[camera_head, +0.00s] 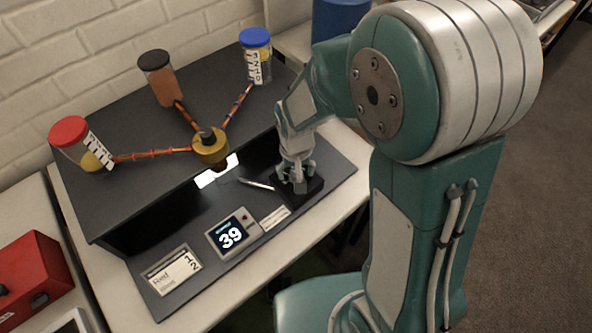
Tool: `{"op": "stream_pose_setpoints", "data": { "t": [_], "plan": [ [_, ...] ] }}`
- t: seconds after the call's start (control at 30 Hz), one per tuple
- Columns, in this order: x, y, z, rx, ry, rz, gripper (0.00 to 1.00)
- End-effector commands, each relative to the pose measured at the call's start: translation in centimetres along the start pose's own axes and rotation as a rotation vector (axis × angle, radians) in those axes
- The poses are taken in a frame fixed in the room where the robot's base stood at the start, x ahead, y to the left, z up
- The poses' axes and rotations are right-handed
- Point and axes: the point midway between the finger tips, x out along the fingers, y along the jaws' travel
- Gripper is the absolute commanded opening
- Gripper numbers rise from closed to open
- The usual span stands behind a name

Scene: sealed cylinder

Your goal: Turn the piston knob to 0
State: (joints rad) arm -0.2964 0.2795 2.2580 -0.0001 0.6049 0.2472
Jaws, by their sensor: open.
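A brass hub with a dark knob on top (209,142) sits on the black apparatus (130,190), joined by orange-brown tubes to three capped cylinders. They are a red-capped cylinder (80,143), a black-capped cylinder (158,78) and a blue-capped cylinder (257,56). The red- and blue-capped ones carry number scales. I cannot tell for sure which part is the piston knob. My gripper (299,184) is open, pointing down over the lower right of the apparatus, right of the hub and apart from it. Its fingertips are small and partly lost against a dark block beneath.
A card (172,270) reads "Red" and "1/2". A thin pale rod (256,184) lies left of my gripper. A red box (30,275) is at lower left. A brick wall is behind. Open floor lies at right.

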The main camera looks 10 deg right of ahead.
Motion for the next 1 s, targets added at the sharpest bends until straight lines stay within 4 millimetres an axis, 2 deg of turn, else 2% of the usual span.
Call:
{"op": "stream_pose_setpoints", "data": {
  "t": [0.2,0.23,0.27,0.3,0.37,0.4,0.77,1.0],
  "plan": [
    [0.06,0.0,-0.01,0.0,0.001,0.0,0.82],
    [0.06,0.0,-0.01,0.0,0.001,0.0,0.78],
    [0.05,0.0,-0.01,0.0,0.001,0.0,0.64],
    [0.05,0.0,-0.01,0.0,0.001,0.0,0.46],
    [0.04,0.0,-0.01,0.0,0.001,0.0,0.2],
    [0.04,0.0,-0.01,0.0,0.001,0.0,0.02],
    [0.06,-0.01,0.01,-0.019,0.0,0.0,0.0],
    [0.07,-0.02,0.02,-0.125,0.0,0.0,0.0]
  ]
}}
